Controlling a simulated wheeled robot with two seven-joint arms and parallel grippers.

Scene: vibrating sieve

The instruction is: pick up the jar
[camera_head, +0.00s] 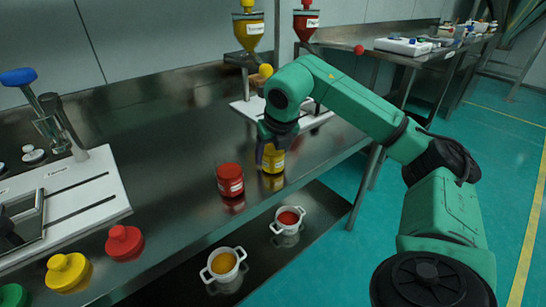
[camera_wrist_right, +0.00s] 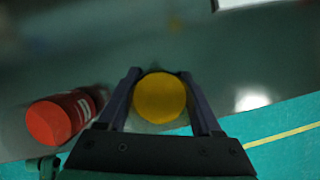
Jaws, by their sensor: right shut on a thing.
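The yellow jar (camera_head: 273,161) is upright at the front right of the steel counter, with its reflection just below it. I cannot tell whether its base touches the counter. My right gripper (camera_head: 271,146) reaches down over it, and its fingers are shut on the jar. In the right wrist view, the round yellow top (camera_wrist_right: 160,98) sits between the two dark fingers. A red jar (camera_head: 230,180) stands apart, just left of the held jar; it also shows in the right wrist view (camera_wrist_right: 62,116). My left gripper is not in view.
A white pot with yellow contents (camera_head: 223,264) and one with red contents (camera_head: 288,220) stand on the lower shelf (camera_head: 325,207). Red (camera_head: 124,243) and yellow (camera_head: 68,272) lidded things are at front left. Hoppers (camera_head: 249,30) stand behind. The counter's middle is clear.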

